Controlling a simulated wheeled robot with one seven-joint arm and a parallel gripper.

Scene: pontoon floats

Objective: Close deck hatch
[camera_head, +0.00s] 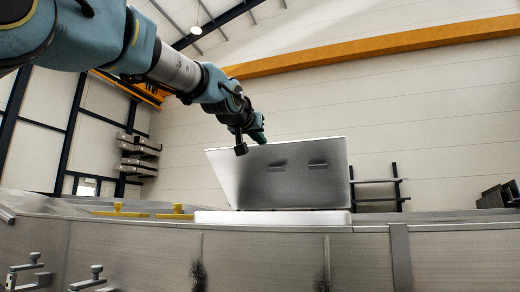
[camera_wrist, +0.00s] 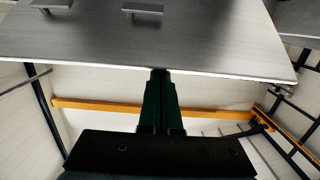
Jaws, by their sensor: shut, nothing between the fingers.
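The deck hatch lid (camera_head: 290,178) is a grey metal panel. It stands open, raised steeply above a low pale frame (camera_head: 270,217) on the deck, with two small handles or brackets on its face. My gripper (camera_head: 261,138) is at the lid's upper edge, near its middle. In the wrist view the lid (camera_wrist: 165,45) fills the top, and my shut, empty gripper (camera_wrist: 160,74) has its fingertips at the lid's edge. Whether they touch the lid or are slightly apart I cannot tell. The hatch opening is hidden from this low angle.
The grey metal deck side (camera_head: 260,260) runs across the front, with metal fittings (camera_head: 88,277) at lower left. Yellow fittings (camera_head: 120,210) sit on the deck left of the hatch. Racks (camera_head: 378,188) stand behind at right. An orange beam (camera_head: 380,45) crosses high on the back wall.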

